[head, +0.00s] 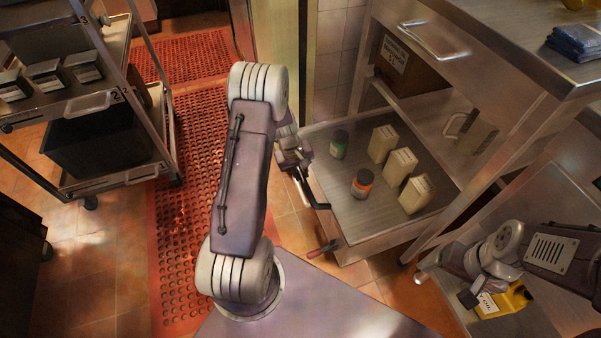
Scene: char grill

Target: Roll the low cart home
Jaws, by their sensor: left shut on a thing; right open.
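A low steel cart (360,222) stands right of centre, with its flat top partly beneath a steel counter. A green-labelled jar (339,145), an orange-lidded jar (362,183) and three cream cartons (400,164) stand on it. My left gripper (306,187) is at the cart's left edge, shut, with a dark bar-like handle (319,206) at its fingers. The exact grip is small and partly hidden. My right gripper (467,290) is open at the lower right, close to a yellow bottle (507,300); I cannot tell whether they touch.
A tiered rack cart (133,176) with black bins stands at the left. A perforated red mat (190,240) covers the floor between it and my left arm. The counter (500,50) carries a folded blue cloth (575,42). A red-handled object (323,249) sits by the low cart's near corner.

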